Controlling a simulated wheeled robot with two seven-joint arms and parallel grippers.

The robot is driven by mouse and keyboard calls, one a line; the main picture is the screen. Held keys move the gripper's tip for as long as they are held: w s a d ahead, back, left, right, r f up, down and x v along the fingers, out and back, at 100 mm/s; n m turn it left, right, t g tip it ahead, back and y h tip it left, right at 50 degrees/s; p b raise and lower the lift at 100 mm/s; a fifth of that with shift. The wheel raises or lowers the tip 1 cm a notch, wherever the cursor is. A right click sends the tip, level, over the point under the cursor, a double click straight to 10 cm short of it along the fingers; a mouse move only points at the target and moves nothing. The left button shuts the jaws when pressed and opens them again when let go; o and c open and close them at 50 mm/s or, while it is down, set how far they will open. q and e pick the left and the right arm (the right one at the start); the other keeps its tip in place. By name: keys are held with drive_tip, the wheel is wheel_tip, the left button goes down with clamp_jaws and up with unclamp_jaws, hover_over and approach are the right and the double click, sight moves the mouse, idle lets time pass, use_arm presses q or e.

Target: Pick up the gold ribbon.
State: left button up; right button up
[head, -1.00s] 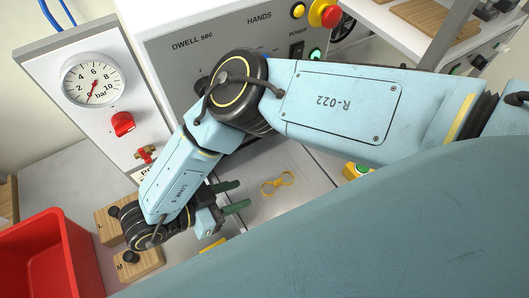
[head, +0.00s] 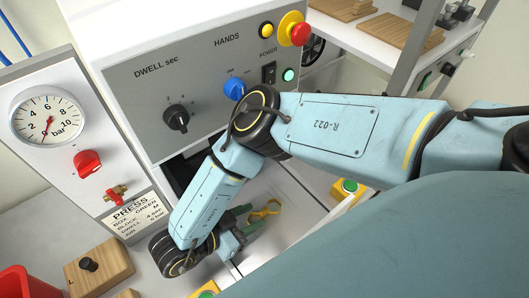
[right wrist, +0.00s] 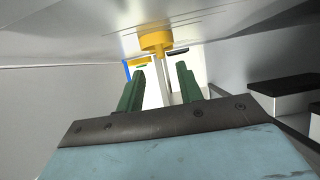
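The gold ribbon (head: 269,209), a small looped bow, lies on the pale metal plate (head: 281,236) in front of the press panel. My right gripper (head: 251,217) is open, its two green fingers apart, with the tips right at the ribbon's left end. I cannot tell if they touch it. In the right wrist view the two green fingers (right wrist: 158,82) stand apart, and a gold shape that seems to be the ribbon (right wrist: 157,41) shows ahead, between and beyond the tips. My left gripper is not in view.
The press panel (head: 205,88) with knobs and an emergency stop (head: 300,34) rises behind my arm. A gauge panel (head: 62,160) stands left. Wooden blocks (head: 100,268) and a red bin (head: 18,284) are lower left. A yellow box with a green button (head: 347,189) is right of the plate.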

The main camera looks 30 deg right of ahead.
sight(264, 210)
drive_tip(key=b+x, duration=0.1)
drive_tip(key=x, duration=0.3)
drive_tip(key=shift+w+f, duration=0.15)
drive_tip(key=shift+f, duration=0.1)
clamp_jaws()
